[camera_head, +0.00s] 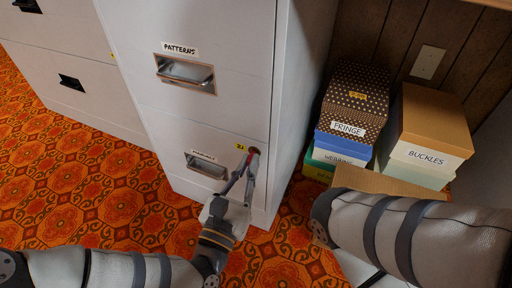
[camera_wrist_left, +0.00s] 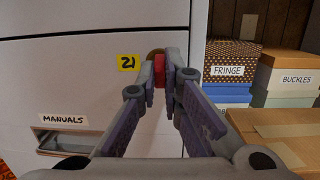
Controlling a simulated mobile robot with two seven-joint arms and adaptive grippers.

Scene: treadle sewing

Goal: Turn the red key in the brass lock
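In the head view the left gripper (camera_head: 249,158) reaches the red key (camera_head: 254,151) at the drawer's upper right corner. The brass lock is mostly hidden behind the fingers. My right arm crosses the lower right of the head view, but its gripper is out of sight.
The white cabinet (camera_head: 228,50) has drawers labelled PATTERNS and MANUALS. Stacked boxes, including FRINGE (camera_head: 346,130) and BUCKLES (camera_head: 425,157), stand on its right. Orange patterned carpet (camera_head: 90,180) lies clear at the left.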

